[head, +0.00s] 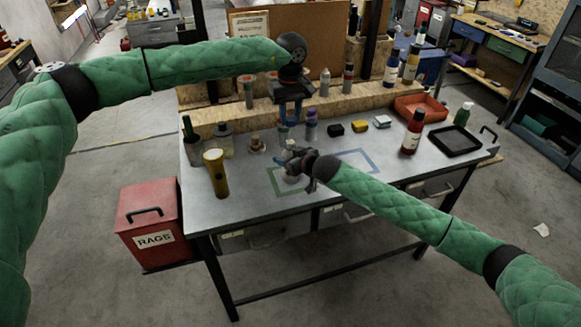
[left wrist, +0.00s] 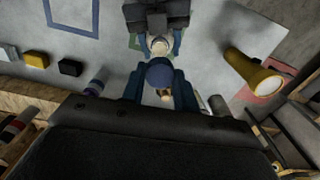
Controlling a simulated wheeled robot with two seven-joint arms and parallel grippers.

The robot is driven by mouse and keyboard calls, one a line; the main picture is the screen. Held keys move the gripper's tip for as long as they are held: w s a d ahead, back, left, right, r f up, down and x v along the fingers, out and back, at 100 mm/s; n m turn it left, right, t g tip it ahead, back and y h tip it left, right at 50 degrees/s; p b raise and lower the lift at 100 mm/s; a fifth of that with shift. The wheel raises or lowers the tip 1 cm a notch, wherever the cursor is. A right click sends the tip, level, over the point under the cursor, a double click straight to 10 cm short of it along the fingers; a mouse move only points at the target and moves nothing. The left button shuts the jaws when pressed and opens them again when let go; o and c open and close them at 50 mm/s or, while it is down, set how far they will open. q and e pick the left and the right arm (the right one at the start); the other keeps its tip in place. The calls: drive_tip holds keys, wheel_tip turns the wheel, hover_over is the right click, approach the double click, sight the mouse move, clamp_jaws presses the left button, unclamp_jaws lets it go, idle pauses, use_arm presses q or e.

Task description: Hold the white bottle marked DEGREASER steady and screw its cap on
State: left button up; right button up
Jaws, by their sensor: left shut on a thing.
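The white bottle (head: 291,152) stands on the grey workbench (head: 240,200), at the green outline. My right gripper (head: 298,162) is low around it and shut on it. In the left wrist view the bottle's pale top (left wrist: 159,46) shows between the right gripper's fingers. My left gripper (head: 286,122) points down above the bottle. It is shut on a dark blue cap (left wrist: 160,73), which shows between its fingertips in the left wrist view. The cap looks apart from the bottle top in the head view. The DEGREASER marking cannot be read.
A yellow flashlight (head: 215,172) stands at the left, with a spray can (head: 311,125) behind the grippers. A red-brown bottle (head: 412,132) and a black tray (head: 455,139) are at the right. The front of the bench is mostly clear.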

drive_tip(key=shift+c, duration=1.1)
use_arm(q)
hover_over(291, 141)
drive_tip(key=shift+s+f, duration=0.1)
drive_tip(key=shift+f, duration=2.35)
drive_tip(key=shift+f, duration=0.9)
drive_tip(key=shift+f, duration=0.55)
drive_tip(key=o, duration=0.9)
use_arm(e)
clamp_jaws()
use_arm(q)
drive_tip(key=shift+o, duration=0.2)
